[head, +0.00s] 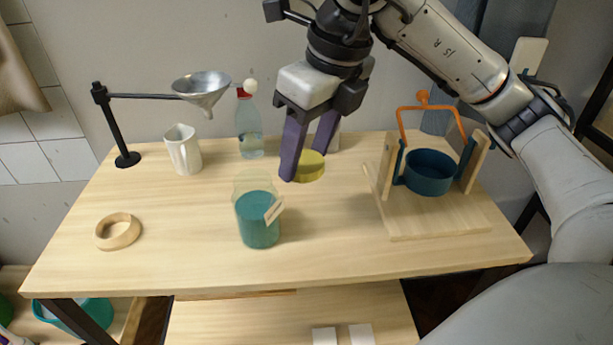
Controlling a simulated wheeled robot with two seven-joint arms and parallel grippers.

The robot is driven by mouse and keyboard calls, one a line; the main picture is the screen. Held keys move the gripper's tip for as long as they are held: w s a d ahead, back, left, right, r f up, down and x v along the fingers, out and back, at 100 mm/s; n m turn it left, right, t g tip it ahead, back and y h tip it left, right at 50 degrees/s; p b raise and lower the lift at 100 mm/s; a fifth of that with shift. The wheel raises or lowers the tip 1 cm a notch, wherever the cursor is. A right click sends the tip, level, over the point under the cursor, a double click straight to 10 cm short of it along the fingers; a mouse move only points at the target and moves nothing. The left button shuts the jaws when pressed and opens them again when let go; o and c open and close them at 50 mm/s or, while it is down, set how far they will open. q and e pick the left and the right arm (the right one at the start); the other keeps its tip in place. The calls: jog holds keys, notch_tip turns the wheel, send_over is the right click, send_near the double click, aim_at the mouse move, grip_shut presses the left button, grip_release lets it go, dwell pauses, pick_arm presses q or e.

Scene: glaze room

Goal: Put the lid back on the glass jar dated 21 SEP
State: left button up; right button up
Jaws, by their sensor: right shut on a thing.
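The glass jar (257,222) stands upright near the middle of the table, with teal contents and a clear upper part. A small pale tag (274,210) hangs on its right side; its writing is too small to read. No lid is on this jar. My right gripper (303,164) has purple fingers and is shut on a round yellow lid (313,168). It holds the lid behind and to the right of the jar, apart from it. The fingers partly hide the lid, and its height above the table is hard to tell. My left gripper is out of view.
A funnel (203,86) on a black stand, a white jug (183,150) and a red-capped bottle (249,126) stand at the back left. A wooden ring (118,232) lies at left. A teal pot (430,174) sits in a wooden frame at right. The front table strip is clear.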

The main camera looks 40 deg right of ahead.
aim_at(306, 163)
notch_tip(306, 163, up, 4)
jog(key=shift+r+p, duration=0.1)
jog(key=shift+p, duration=0.2)
dwell(0.3)
